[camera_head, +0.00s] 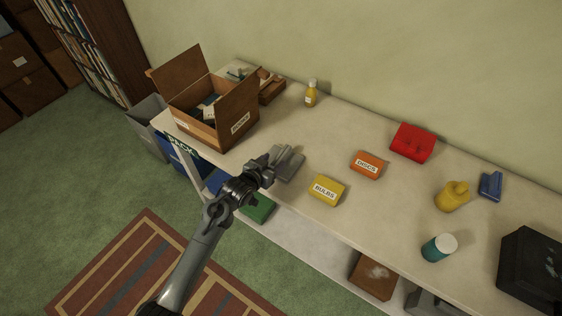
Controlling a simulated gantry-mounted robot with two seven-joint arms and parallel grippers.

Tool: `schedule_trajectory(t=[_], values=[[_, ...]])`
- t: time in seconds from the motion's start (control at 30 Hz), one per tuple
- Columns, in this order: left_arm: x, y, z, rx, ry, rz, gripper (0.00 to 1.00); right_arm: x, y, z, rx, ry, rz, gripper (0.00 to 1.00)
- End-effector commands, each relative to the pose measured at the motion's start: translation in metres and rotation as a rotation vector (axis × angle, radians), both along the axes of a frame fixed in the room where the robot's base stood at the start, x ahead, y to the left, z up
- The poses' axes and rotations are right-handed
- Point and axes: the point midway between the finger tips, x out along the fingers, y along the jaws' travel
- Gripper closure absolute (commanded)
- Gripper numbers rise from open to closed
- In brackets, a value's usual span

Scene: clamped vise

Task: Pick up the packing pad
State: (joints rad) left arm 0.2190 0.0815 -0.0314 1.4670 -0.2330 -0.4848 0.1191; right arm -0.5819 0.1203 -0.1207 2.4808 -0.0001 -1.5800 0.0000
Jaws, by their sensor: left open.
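A grey, flat, soft-looking piece that I take to be the packing pad (290,165) lies on the workbench top (330,220), right of the open cardboard box. My left gripper (273,163) is open at the pad's left side and covers part of it. I cannot tell whether the fingers touch it. My right gripper is not in view.
The open cardboard box (208,125) stands at the bench's left end. A yellow BULBS box (326,190) and an orange DISCS box (367,165) lie to the right.

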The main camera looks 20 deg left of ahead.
Motion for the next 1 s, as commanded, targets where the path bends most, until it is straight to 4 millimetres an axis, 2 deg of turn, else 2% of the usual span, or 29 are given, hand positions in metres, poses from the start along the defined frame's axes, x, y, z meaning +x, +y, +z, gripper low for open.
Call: schedule_trajectory(t=[0.5, 0.83, 0.87, 1.0], values=[[0.043, -0.008, -0.017, -0.001, 0.000, -0.001, 0.43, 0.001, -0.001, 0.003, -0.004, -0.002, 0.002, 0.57], [0.047, -0.008, -0.019, 0.000, 0.001, 0.000, 0.43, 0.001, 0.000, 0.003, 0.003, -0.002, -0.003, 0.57], [0.047, -0.008, -0.019, 0.000, 0.001, 0.000, 0.44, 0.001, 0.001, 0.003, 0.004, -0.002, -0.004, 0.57], [0.047, -0.008, -0.019, 0.000, 0.001, 0.000, 0.66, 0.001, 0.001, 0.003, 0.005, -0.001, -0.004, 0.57]])
